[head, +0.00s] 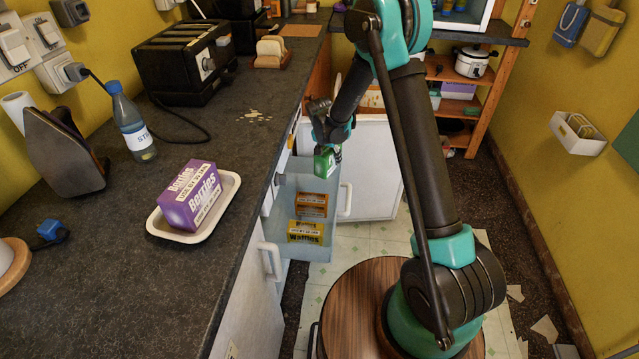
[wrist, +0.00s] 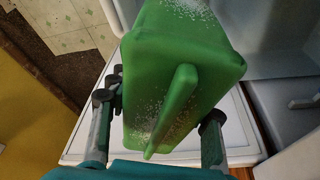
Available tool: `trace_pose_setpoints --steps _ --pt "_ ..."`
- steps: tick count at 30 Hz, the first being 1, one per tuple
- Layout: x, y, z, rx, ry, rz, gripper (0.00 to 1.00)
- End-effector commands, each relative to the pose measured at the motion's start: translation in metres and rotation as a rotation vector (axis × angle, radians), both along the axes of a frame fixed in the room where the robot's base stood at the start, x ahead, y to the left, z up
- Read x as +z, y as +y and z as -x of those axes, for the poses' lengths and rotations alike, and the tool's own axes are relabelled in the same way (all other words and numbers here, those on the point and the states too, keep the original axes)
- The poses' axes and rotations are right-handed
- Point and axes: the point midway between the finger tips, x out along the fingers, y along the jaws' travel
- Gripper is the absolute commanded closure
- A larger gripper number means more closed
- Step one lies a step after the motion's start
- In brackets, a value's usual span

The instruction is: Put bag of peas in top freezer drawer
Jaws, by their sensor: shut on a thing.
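My gripper (head: 328,150) is shut on a green bag of peas (head: 324,163), which has frost on its surface. In the wrist view the green bag (wrist: 180,75) fills the middle between the two fingers (wrist: 160,112). In the head view, the bag shows at the far end of a pulled-out, translucent pale-blue freezer drawer (head: 292,190). Its lower part looks close to the drawer's rim; I cannot tell its exact height. An orange box (head: 312,205) and a yellow box (head: 305,232) lie in the drawer.
A white door panel (head: 375,165) stands open beyond the drawer. The dark worktop (head: 235,150) runs along the left, with a purple Berries box (head: 190,195) on a tray (head: 225,205). A wooden shelf unit (head: 484,110) stands at the back right.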

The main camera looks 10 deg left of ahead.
Motion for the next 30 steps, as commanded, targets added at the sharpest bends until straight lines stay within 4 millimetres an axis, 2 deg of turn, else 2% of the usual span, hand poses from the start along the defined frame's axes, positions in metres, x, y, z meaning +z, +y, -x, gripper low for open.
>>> trace_pose_setpoints --steps 3,10,17,24,30 --pt "0.000 0.017 -0.021 0.001 0.000 0.000 0.97" --pt "0.000 0.044 -0.055 0.002 0.000 0.001 0.97" --pt "-0.045 0.043 -0.054 0.001 0.000 0.000 0.97" --pt "-0.100 0.043 -0.054 0.001 0.000 0.000 0.97" --pt "-0.132 0.043 -0.054 0.001 0.000 0.000 0.97"
